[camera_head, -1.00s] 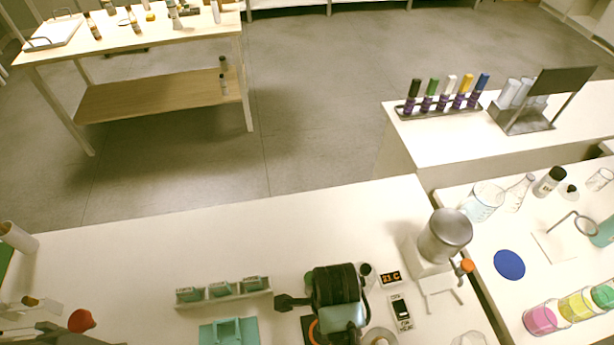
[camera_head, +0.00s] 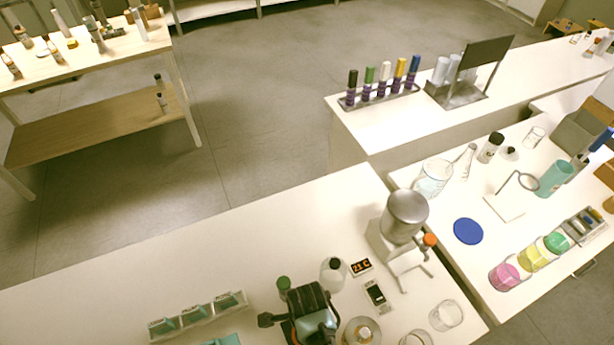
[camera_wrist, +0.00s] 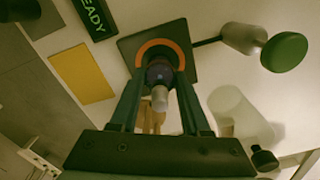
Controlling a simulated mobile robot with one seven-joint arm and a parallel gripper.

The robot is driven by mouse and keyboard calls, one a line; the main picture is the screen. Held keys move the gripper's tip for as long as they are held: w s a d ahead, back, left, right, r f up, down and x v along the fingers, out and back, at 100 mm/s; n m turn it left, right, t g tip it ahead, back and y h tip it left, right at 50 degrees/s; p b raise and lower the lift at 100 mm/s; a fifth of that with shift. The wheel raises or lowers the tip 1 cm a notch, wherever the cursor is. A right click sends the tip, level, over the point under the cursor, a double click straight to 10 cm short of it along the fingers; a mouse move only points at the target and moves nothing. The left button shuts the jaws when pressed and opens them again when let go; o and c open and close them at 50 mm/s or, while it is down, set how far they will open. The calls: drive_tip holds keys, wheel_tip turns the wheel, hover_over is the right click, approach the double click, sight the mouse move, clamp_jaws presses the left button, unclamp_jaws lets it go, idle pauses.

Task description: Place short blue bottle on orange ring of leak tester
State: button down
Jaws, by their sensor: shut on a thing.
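In the wrist view, the short bottle (camera_wrist: 159,75), with a dark blue-looking body and a pale grey cap, is between the fingertips of my gripper (camera_wrist: 160,82). My gripper is shut on it. The orange ring (camera_wrist: 151,46) of the leak tester lies on a dark square plate (camera_wrist: 183,67) and curves around the bottle's far side. The bottle overlaps the ring; I cannot tell whether its base touches it. In the head view, my gripper (camera_head: 312,318) is over the near bench and hides the bottle and the ring.
A green-capped bottle (camera_head: 283,287) stands close left of my gripper, and a white bottle (camera_head: 333,271) close behind it. A round glass vessel (camera_head: 362,332) is close right. A pale rack (camera_head: 200,318) stands to the left. A metal-topped device (camera_head: 403,222) is farther right. The bench's back left is clear.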

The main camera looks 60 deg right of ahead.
drive_tip(key=shift+f, duration=0.15)
drive_tip(key=shift+c, duration=1.8)
unclamp_jaws()
wheel_tip(320, 180, up, 12)
drive_tip(key=shift+r, duration=0.2)
